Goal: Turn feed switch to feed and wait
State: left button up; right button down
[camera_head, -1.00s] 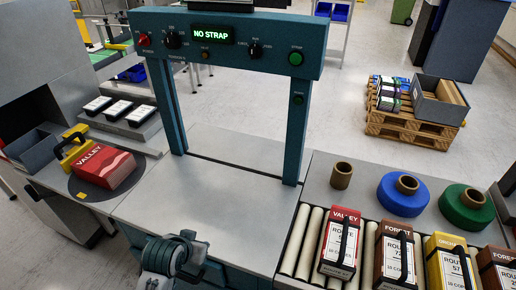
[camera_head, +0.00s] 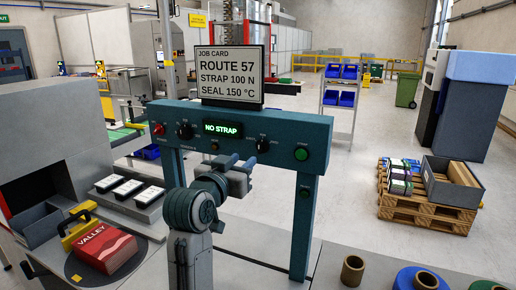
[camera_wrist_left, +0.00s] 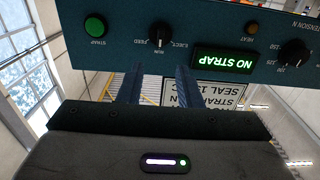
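The feed switch (camera_head: 263,145) is a black knob on the teal strapping machine's panel (camera_head: 240,127). It also shows in the left wrist view (camera_wrist_left: 160,35), upside down, with RUN, FEED and EJECT marked around it. The display (camera_head: 222,129) reads NO STRAP. My left gripper (camera_head: 246,169) is just below and in front of the switch. In the left wrist view its two fingers (camera_wrist_left: 160,78) are apart with nothing between them, pointing toward the switch and not touching it. My right gripper is not in view.
A job card (camera_head: 231,76) on top reads ROUTE 57, STRAP 100 N, SEAL 150 °C. A green STRAP button (camera_head: 302,154) is right of the switch; another knob (camera_head: 185,131) and a red knob (camera_head: 158,129) are left. A red VALLEY box (camera_head: 105,248) sits at the left.

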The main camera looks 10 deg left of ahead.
aim_at(259, 147)
pick_arm(q)
jog(key=w+p, duration=0.1)
jog(key=w, duration=0.2)
jog(key=w+d+p, duration=0.1)
jog(key=w, duration=0.2)
jog(key=w+d+p, duration=0.1)
jog(key=w, duration=0.2)
jog(key=shift+w, duration=0.4)
jog(key=shift+w+f, duration=0.1)
jog(key=shift+w, duration=0.05)
grip_shut()
